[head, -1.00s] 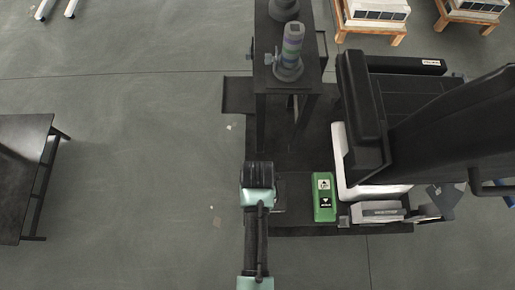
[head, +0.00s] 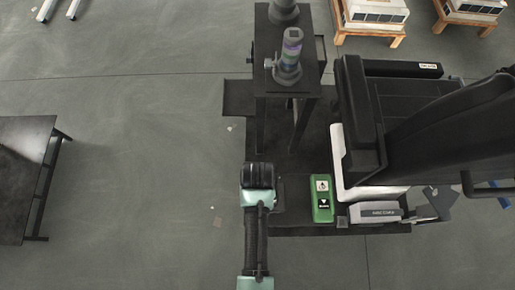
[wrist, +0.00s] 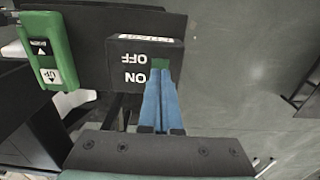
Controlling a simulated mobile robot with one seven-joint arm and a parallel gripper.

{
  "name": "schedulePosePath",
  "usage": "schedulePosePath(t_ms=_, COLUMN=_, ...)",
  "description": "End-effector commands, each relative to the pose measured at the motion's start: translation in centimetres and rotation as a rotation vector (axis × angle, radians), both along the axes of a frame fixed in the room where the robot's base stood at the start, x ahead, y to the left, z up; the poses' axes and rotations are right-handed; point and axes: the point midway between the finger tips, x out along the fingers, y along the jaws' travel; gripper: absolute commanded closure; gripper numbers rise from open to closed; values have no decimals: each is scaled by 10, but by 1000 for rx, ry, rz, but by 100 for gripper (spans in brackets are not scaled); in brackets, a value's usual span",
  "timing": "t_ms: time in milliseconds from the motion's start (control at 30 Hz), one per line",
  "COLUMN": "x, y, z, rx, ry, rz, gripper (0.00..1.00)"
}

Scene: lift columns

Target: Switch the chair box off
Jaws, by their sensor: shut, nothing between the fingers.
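A dark box (wrist: 140,52) with white OFF and ON lettering, upside down in the wrist view, lies just ahead of my gripper. A small green switch (wrist: 160,63) is set in its face near the right edge, beside the lettering. My gripper (wrist: 158,76) has its blue fingers shut together and empty, with the tips at or just in front of the switch. I cannot tell whether they touch it, or which way the switch is set. In the head view my arm hides the fingers, and only part of the dark box (head: 280,193) shows.
A green box with up and down arrow labels (head: 322,199) stands beside the dark box and also shows in the wrist view (wrist: 45,52). A black chair (head: 420,100) is to the right. A black stand (head: 288,85) is above.

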Motion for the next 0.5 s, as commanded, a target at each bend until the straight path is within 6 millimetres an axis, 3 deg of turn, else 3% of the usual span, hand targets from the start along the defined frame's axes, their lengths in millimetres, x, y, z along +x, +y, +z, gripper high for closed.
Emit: schedulePosePath(t_ms=500, x=0, y=0, z=43, rx=0, ry=0, rz=0, gripper=100)
